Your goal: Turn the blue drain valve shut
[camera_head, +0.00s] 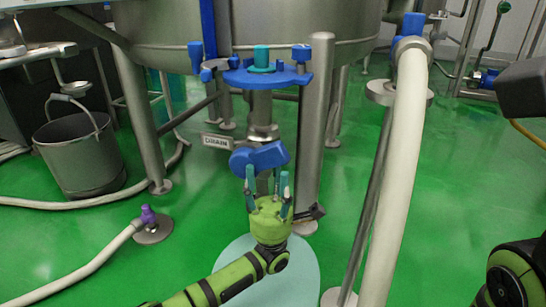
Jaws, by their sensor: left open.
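The blue drain valve handle (259,157) is in the middle of the head view, below a steel pipe under the large vat. A plate reading DRAIN (217,141) is just left of it. My left gripper (268,187) is green with teal fingers pointing up. It is open, and its fingertips are right at the underside of the blue handle. I cannot tell whether they touch it. My right gripper is not clearly seen; only dark and green parts of my right arm show at the right edge.
The steel vat (330,22) stands on several legs. A blue flange (266,76) sits above the drain pipe. A thick white hose (400,170) hangs on a stand right of the valve. A metal bucket (80,160) and a purple-ended hose (95,262) are left. Green floor is open between.

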